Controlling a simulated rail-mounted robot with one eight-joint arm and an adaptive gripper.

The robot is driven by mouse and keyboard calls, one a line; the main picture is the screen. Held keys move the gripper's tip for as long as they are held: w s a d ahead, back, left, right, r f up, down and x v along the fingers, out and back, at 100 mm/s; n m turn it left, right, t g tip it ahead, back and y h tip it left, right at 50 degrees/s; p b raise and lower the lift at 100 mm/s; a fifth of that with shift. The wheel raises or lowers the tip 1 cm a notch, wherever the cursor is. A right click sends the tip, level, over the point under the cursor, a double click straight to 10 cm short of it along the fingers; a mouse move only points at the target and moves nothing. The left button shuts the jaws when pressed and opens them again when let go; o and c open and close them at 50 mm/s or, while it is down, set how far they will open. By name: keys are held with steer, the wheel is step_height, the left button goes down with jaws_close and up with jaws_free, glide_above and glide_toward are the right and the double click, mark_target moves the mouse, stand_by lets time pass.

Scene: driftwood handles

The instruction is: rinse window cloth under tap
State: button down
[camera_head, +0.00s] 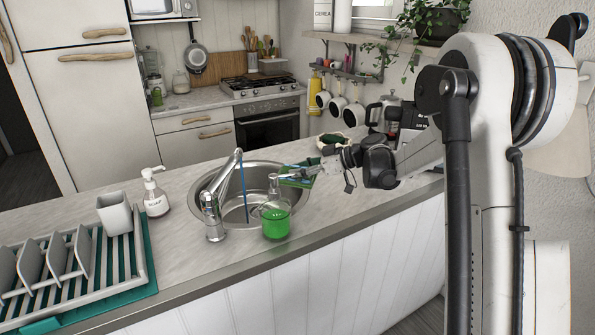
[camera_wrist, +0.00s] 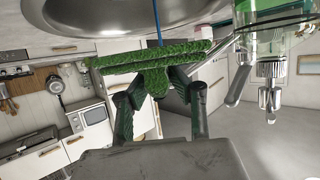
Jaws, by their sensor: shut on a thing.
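The green window cloth (camera_wrist: 153,72) is spread wide and pinched at its middle in the wrist view. My gripper (camera_wrist: 160,88) is shut on it. In the head view my gripper (camera_head: 317,166) holds the cloth (camera_head: 296,174) over the right side of the sink (camera_head: 207,184). The chrome tap (camera_head: 213,208) stands at the sink's front left. A thin blue stream (camera_head: 241,188) falls from it, left of the cloth and apart from it in this view. In the wrist view the stream (camera_wrist: 157,24) meets the cloth's edge; contact is unclear.
A white pump bottle (camera_head: 155,192) and a dish rack (camera_head: 140,245) are on the left. A coffee maker (camera_head: 384,115) stands behind my arm. Counter left of the sink's back is clear.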

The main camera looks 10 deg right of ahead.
steer(key=shift+s+d+r+p, duration=0.2)
steer(key=shift+d+r+p, duration=0.15)
steer(key=shift+r+p, duration=1.15)
steer(key=shift+s+d+r+p, duration=0.15)
steer(key=shift+d+r+p, duration=0.2)
steer(key=shift+r+p, duration=1.15)
steer(key=shift+s+d+r+p, duration=0.3)
steer(key=shift+r+p, duration=0.5)
steer(key=shift+r, duration=1.3)
